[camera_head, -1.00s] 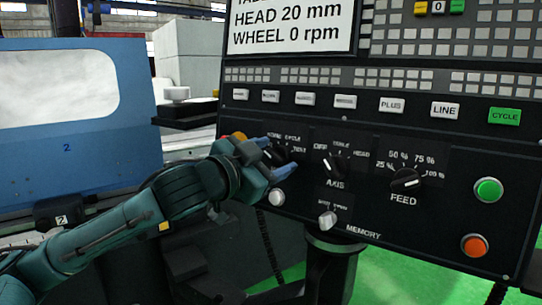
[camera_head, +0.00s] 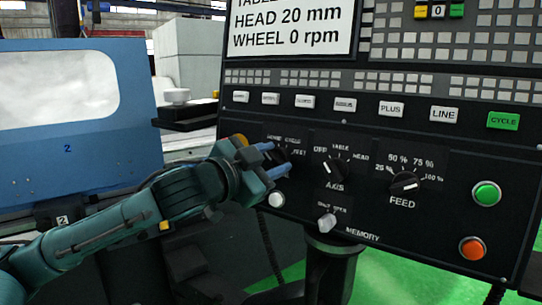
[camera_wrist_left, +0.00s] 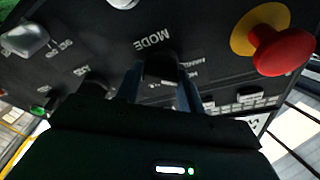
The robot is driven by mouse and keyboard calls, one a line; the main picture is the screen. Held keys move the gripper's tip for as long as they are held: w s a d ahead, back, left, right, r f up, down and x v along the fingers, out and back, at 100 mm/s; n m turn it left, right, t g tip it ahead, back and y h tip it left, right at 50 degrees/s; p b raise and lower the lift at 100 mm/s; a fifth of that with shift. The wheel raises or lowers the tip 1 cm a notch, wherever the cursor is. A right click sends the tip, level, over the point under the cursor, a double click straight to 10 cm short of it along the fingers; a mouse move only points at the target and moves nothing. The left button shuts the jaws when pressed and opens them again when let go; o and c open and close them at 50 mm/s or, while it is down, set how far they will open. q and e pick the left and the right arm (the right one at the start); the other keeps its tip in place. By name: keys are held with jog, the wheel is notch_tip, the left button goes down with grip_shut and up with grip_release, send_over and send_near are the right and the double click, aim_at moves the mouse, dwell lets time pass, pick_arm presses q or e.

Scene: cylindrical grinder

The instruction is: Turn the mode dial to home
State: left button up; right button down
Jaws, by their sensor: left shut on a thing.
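The mode dial (camera_head: 284,157) is a small black knob at the left end of the panel's lower row. Labels around it appear to read home, cycle and test. My left gripper (camera_head: 277,158) reaches it from the left, with its two blue fingers on either side of the knob and shut on it. In the left wrist view, the dial (camera_wrist_left: 161,68) sits between the fingers (camera_wrist_left: 160,88), under the upside-down word MODE. The gripper partly covers the dial, so I cannot tell which label it points to. My right gripper is not in view.
The axis dial (camera_head: 336,170) and feed dial (camera_head: 404,183) are to the right. A white button (camera_head: 276,200) is just below the gripper. A red knob on a yellow ring (camera_wrist_left: 285,48) is near the dial. Green (camera_head: 486,194) and orange (camera_head: 473,248) buttons are far right.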

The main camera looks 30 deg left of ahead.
pick_arm(q)
jog(key=shift+r+m+p, duration=0.15)
jog(key=shift+m+p, duration=0.4)
jog(key=shift+m, duration=0.35)
jog(key=shift+m+h+p, duration=0.3)
jog(key=shift+m+p, duration=0.05)
jog(key=shift+m, duration=0.05)
jog(key=m+g+p, duration=0.1)
jog(key=m+p, duration=0.1)
jog(key=m, duration=0.1)
jog(key=shift+m+p, duration=0.7)
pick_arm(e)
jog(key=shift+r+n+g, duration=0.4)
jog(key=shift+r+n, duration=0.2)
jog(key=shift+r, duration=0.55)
pick_arm(q)
jog(key=shift+f, duration=0.2)
jog(key=o, duration=1)
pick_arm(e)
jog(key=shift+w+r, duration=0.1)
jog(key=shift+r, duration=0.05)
